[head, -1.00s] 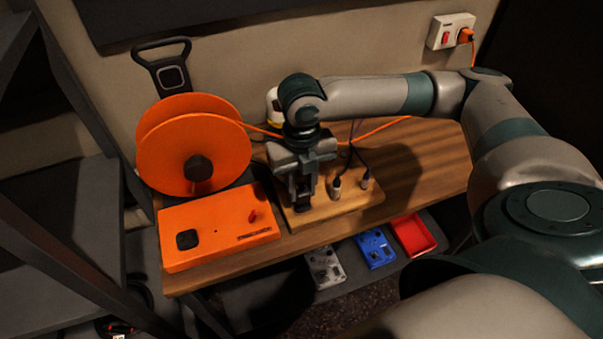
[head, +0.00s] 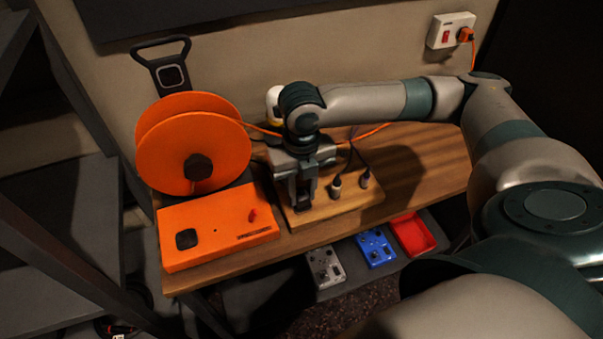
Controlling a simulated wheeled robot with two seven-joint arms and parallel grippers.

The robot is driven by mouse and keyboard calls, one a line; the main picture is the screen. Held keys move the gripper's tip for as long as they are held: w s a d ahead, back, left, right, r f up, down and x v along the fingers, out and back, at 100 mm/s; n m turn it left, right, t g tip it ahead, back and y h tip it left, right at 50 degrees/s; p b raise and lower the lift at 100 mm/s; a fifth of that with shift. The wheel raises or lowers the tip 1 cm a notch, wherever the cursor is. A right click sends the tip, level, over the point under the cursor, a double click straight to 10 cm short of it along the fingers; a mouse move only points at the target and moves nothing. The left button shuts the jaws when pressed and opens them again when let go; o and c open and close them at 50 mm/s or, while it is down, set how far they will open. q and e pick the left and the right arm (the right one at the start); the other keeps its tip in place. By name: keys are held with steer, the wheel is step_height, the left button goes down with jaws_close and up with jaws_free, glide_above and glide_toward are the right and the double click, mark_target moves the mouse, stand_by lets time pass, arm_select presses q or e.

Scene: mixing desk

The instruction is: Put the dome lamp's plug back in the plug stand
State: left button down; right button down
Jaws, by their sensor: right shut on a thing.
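The plug stand is a wooden board (head: 345,207) on the desk, right of the orange box. Two pale plugs with dark cords stand in it, a nearer one (head: 336,188) and a farther one (head: 365,180). My right gripper (head: 303,205) points down over the stand's left part, left of these plugs. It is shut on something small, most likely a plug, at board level. The jaws hide most of it, and I cannot tell how it sits in the stand. A white and yellow object (head: 273,105), possibly the dome lamp, is partly hidden behind my wrist. My left gripper is not in view.
A large orange reel (head: 155,155) and an orange box (head: 215,240) with a red switch stand close on the left. An orange cable runs behind my wrist to the wall socket (head: 451,31). Grey and blue boxes and a red tray (head: 428,236) lie below the desk's front.

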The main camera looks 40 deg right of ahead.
mark_target(302, 194)
steer(key=p, duration=0.3)
stand_by(3.3)
steer(key=shift+f, duration=0.6)
stand_by(0.6)
steer(key=c, duration=1.3)
jaws_free()
steer(key=shift+c, duration=0.2)
steer(key=shift+r, duration=0.1)
step_height(302, 194, up, 17)
steer(key=b, duration=0.2)
steer(key=shift+r, duration=0.15)
steer(key=shift+s, duration=0.15)
